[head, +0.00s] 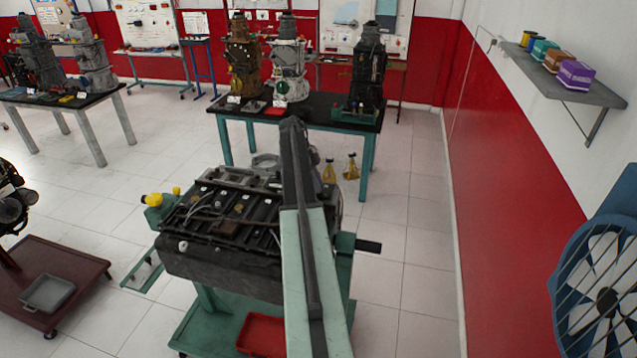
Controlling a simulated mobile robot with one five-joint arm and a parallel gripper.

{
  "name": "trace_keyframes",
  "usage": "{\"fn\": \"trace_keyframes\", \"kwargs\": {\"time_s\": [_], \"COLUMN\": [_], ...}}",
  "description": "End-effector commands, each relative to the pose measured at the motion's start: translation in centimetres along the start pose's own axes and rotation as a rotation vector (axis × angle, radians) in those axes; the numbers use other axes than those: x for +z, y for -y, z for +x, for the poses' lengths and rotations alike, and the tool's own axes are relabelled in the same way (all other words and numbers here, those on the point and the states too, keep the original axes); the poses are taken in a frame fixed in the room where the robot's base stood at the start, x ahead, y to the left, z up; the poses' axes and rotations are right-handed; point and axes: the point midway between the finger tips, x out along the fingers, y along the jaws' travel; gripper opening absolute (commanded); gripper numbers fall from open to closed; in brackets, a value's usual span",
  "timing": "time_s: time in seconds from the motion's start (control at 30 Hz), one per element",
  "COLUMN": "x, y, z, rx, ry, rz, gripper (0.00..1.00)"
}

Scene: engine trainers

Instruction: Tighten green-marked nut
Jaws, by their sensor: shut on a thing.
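An engine (215,262) stands on a green wheeled stand (207,299) in the middle of the head view. Its dark top carries small pale and yellowish marked parts and thin lines. I cannot make out a green-marked nut on it; the parts are too small or hidden. My arm rises from the bottom edge across the right part of the engine and covers some of its top. My gripper is not visible in the head view, so its place relative to the nut does not show.
A red tray (262,335) sits low on the stand. A black-topped table (225,106) with gearbox units stands behind. A dark red cart (75,262) is at left, a blue fan (605,290) at right. The floor between engine and right wall is clear.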

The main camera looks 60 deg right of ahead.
Motion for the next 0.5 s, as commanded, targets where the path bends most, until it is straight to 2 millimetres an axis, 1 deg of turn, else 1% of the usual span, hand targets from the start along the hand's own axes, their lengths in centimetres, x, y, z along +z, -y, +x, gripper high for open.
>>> {"fn": "trace_keyframes", "kwargs": {"time_s": [0.03,0.07,0.1,0.17,0.5], "x": [0.14,0.14,0.13,0.11,-0.03], "y": [0.41,0.41,0.41,0.39,0.23], "z": [-0.01,-0.01,0.0,0.0,-0.13], "rx": [-0.012,-0.012,-0.012,-0.011,-0.007], "ry": [0.003,0.003,0.003,0.003,0.002], "rz": [0.0,0.0,0.0,0.0,0.0], "gripper": [0.0,0.0,0.22,0.39,0.39]}}
